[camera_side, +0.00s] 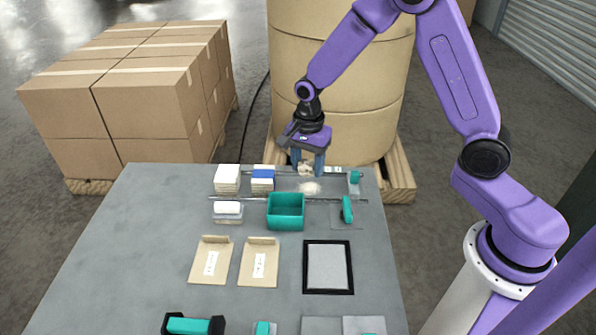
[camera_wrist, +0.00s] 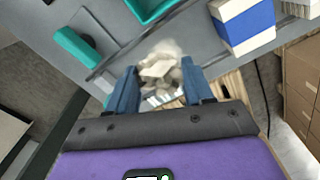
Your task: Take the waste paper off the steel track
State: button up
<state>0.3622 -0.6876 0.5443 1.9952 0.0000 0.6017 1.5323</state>
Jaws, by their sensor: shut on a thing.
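My gripper (camera_side: 307,172) points down at the far edge of the grey table. Its blue fingers (camera_wrist: 160,92) are shut on a crumpled, off-white wad of waste paper (camera_wrist: 163,72), which also shows between the fingers in the side view (camera_side: 305,169). A pale, fuzzy patch (camera_side: 309,188) lies on the table just in front of the gripper; I cannot tell if it is more paper. The steel track (camera_side: 250,199) is a pair of thin rails running left to right. The gripper is over the far rail; whether the wad touches it is unclear.
A teal open bin (camera_side: 286,221) stands in front of the gripper. White stacks (camera_side: 227,180), one blue-banded (camera_side: 263,181), stand left. Teal clamps (camera_side: 347,210) sit right. Beige folders (camera_side: 211,262) and a black-framed panel (camera_side: 328,267) lie nearer. A big paper roll (camera_side: 340,90) stands behind.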

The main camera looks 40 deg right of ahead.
jog(key=s+r, duration=0.2)
jog(key=s, duration=0.1)
jog(key=s+d+r, duration=0.1)
jog(key=s, duration=0.3)
jog(key=s+r, duration=0.2)
jog(key=s, duration=0.1)
jog(key=shift+s+d+r, duration=0.15)
jog(key=shift+d+r, duration=0.1)
jog(key=shift+r, duration=0.05)
